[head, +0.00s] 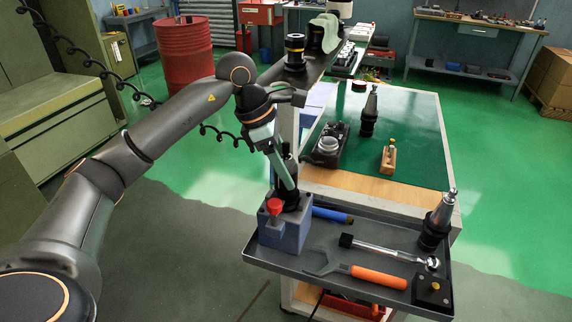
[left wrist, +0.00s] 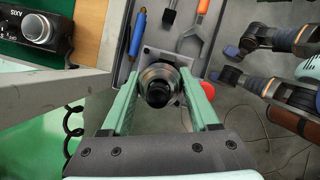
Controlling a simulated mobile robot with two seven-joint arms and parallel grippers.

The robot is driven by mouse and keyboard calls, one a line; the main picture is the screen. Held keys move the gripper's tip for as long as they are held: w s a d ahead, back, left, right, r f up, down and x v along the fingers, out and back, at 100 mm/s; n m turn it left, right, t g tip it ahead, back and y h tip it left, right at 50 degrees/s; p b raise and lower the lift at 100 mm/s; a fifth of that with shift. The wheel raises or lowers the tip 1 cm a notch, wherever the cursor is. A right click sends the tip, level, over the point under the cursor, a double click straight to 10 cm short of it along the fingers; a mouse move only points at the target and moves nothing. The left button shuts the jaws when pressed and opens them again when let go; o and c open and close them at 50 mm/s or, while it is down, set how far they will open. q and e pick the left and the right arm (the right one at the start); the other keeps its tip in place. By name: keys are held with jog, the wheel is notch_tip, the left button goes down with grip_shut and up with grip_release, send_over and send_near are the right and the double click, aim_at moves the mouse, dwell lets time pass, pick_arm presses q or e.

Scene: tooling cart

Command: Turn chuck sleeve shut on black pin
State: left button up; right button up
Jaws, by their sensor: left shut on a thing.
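The chuck (left wrist: 158,72) shows in the left wrist view as a round metal sleeve with a dark opening, between my green fingers. In the head view my left gripper (head: 288,178) reaches down to the dark chuck (head: 290,198) standing upright in a blue-grey holder block (head: 285,234) with a red knob (head: 274,206). The left gripper (left wrist: 160,85) is shut on the sleeve, one finger on each side. A dark round shape shows inside the sleeve; I cannot tell whether it is the black pin. My right gripper cannot be made out.
The grey tray (head: 360,237) holds a blue-handled tool (head: 332,215), a ratchet (head: 395,251), an orange-handled wrench (head: 372,276), a tapered tool holder (head: 437,222) and a black block (head: 432,292). Behind it, a green mat (head: 425,130) carries a wooden block (head: 388,158) and a black device (head: 331,147).

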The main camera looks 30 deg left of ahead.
pick_arm(q)
jog(key=m+g, duration=0.1)
jog(key=m, duration=0.1)
jog(key=m+p, duration=0.1)
jog(key=m, duration=0.1)
jog(key=shift+r+m+g+h, duration=0.1)
jog(key=shift+m+g+h, duration=0.3)
dwell(0.4)
jog(key=o, duration=1.4)
jog(key=shift+c, duration=0.2)
jog(key=v, duration=1.2)
jog(key=shift+r+p, duration=0.25)
jog(key=shift+p, duration=0.1)
